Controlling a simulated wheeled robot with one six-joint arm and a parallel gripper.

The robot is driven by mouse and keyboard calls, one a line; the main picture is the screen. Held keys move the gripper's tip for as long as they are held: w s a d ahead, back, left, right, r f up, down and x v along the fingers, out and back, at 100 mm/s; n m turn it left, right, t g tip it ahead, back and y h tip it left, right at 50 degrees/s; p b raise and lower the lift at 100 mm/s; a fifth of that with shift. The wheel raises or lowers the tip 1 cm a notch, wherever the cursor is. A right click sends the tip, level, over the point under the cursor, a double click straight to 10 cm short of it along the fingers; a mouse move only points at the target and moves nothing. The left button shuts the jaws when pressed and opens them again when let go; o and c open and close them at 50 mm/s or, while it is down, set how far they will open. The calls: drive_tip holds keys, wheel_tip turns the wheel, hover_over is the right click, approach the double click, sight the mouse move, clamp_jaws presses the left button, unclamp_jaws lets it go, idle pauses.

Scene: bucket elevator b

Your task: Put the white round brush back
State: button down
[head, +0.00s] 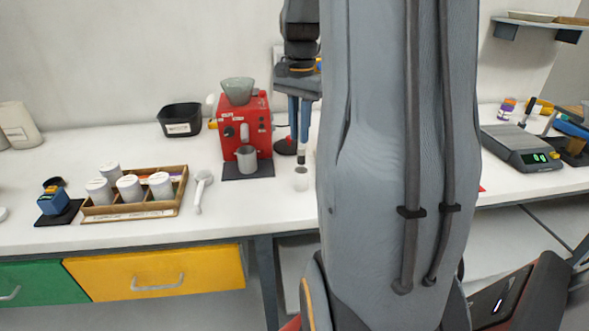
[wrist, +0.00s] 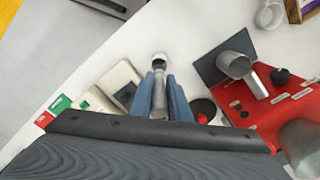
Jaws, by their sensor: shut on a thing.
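My gripper (head: 300,135) is shut on the white round brush (head: 301,180), which hangs upright below the blue fingers with its pale round end down. In the wrist view my gripper (wrist: 159,88) holds the brush by its grey handle, and its whitish round end (wrist: 159,58) points away from the camera. The brush is over the white worktop, to the right of the red machine (head: 243,128). I cannot tell whether its lower end touches the worktop. My arm hides the area to its right in the head view.
A grey cup (head: 247,158) stands on a dark mat at the red machine. A black round thing with red (wrist: 203,110) is close to the right finger. A beige item (wrist: 120,82) lies to the left. A white scoop (head: 201,190) and a wooden tray (head: 133,212) with several white jars are further left.

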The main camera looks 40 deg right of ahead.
sight(300, 150)
wheel_tip(300, 150, down, 8)
drive_tip(key=shift+s+f+p, duration=0.1)
drive_tip(key=shift+f+p, duration=0.1)
drive_tip(key=shift+p, duration=0.7)
drive_tip(key=shift+f, duration=0.1)
drive_tip(key=c, duration=1.7)
unclamp_jaws()
drive_tip(key=shift+o, duration=0.2)
